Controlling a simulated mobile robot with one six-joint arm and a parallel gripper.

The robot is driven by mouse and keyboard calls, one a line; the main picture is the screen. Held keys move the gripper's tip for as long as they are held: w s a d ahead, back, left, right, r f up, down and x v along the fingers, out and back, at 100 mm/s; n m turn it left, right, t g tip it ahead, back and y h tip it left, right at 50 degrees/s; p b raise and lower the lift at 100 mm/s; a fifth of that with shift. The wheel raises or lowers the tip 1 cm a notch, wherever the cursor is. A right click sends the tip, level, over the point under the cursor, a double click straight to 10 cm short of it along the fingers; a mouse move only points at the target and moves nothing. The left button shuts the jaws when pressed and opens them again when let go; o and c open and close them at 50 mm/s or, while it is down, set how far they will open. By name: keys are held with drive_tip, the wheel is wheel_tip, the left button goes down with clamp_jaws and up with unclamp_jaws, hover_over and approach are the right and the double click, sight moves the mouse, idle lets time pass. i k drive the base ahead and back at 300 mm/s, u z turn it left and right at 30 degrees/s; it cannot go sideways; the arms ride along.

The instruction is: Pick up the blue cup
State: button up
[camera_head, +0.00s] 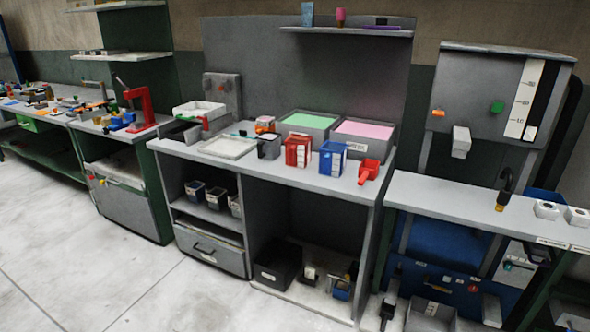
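A blue cup-like container (327,160), square with a white label on its side, stands upright near the front edge of the middle workbench (240,166). It sits between a red container (291,152) of similar shape on its left and a red scoop-like piece (368,171) on its right. Nothing covers the blue cup from this side. My gripper is not in view.
Behind the cup are grey trays with green (309,121) and pink (364,130) contents. A small grey container (268,149) stands further left. A grey machine (492,98) and a lower counter (450,198) are on the right. The floor (110,270) at front left is clear.

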sight(333, 155)
drive_tip(key=u, duration=0.2)
drive_tip(key=k, duration=0.55)
drive_tip(key=u, duration=0.6)
drive_tip(key=k, duration=0.5)
drive_tip(key=u, duration=0.95)
drive_tip(key=i, duration=1.65)
drive_tip(key=z, duration=0.55)
drive_tip(key=i, duration=0.8)
drive_tip(key=z, duration=0.15)
